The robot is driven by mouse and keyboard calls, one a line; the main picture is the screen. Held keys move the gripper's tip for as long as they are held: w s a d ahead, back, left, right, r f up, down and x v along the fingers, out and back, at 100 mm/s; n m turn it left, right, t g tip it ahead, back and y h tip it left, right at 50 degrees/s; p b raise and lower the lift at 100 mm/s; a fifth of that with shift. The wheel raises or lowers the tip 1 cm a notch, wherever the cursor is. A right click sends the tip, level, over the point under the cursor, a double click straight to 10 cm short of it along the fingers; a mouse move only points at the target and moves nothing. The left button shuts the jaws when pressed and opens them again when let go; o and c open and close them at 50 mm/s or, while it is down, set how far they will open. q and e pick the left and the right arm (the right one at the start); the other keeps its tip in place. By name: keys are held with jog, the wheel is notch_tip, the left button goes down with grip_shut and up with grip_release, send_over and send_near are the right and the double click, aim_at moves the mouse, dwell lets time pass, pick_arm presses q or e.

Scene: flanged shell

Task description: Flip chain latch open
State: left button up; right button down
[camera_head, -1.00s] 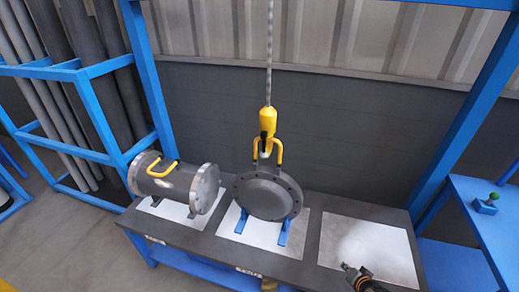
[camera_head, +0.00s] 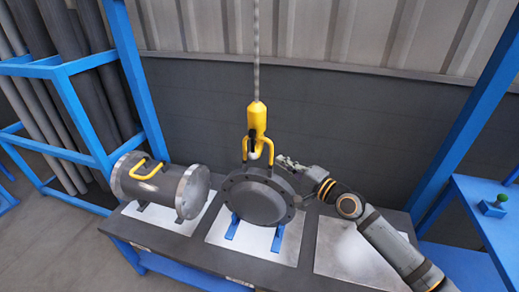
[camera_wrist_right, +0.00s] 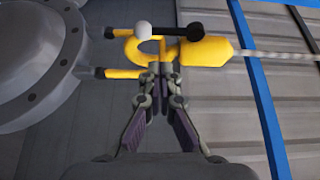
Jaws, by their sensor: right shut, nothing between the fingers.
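A yellow chain hook (camera_head: 257,118) hangs from a chain over the table. Its curved lower part is at the yellow handle (camera_head: 270,150) on top of the dark round flanged shell (camera_head: 258,200). In the right wrist view the hook (camera_wrist_right: 205,50) lies sideways, with a dark latch bar (camera_wrist_right: 187,33) across it, ending in a pale ball (camera_wrist_right: 143,31). My right gripper (camera_head: 284,160) is just right of the hook. In the wrist view its shut, empty fingertips (camera_wrist_right: 161,72) are just below the hook and latch; contact is unclear. My left gripper is out of view.
A flanged pipe (camera_head: 160,185) with a yellow handle lies left on the table (camera_head: 140,235). A white pad (camera_head: 345,245) at right is partly under my right arm. Blue posts (camera_head: 465,115) and a side bench (camera_head: 485,215) with a green-topped item (camera_head: 494,204) stand right.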

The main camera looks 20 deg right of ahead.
aim_at(253, 147)
jog(key=p+x, duration=0.1)
jog(key=x, duration=0.9)
jog(key=shift+p, duration=0.35)
